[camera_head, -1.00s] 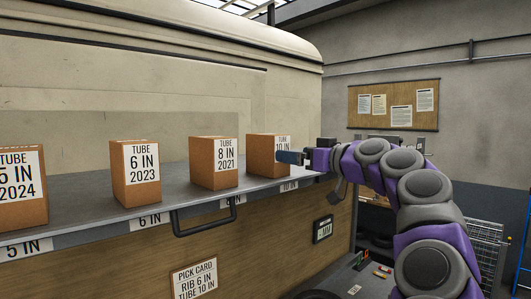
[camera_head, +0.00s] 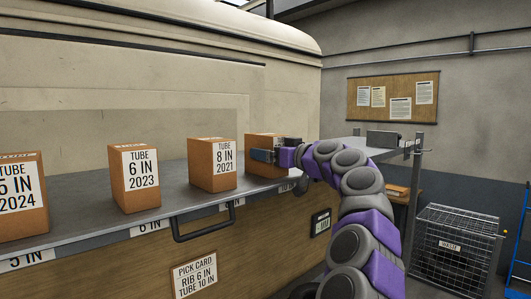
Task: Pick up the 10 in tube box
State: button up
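The 10 in tube box (camera_head: 262,140) is a brown carton at the right end of the row on the grey shelf. Its white label is mostly hidden behind my gripper (camera_head: 263,155). My gripper reaches in from the right, and its blue-grey finger overlaps the lower front of the box. I cannot tell whether it touches the box, or whether the fingers are open or shut. The box stands upright on the shelf.
The 8 in box (camera_head: 213,164) stands close on the left, then the 6 in box (camera_head: 135,178) and the 5 in box (camera_head: 22,196). A dark handle (camera_head: 204,224) juts from the shelf (camera_head: 90,212) front. A pick card (camera_head: 195,277) reads rib 6 in, tube 10 in. A wire cage (camera_head: 457,247) stands at right.

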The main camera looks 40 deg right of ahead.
jog(key=shift+c, duration=0.2)
jog(key=c, duration=1.2)
jog(key=shift+r, duration=0.15)
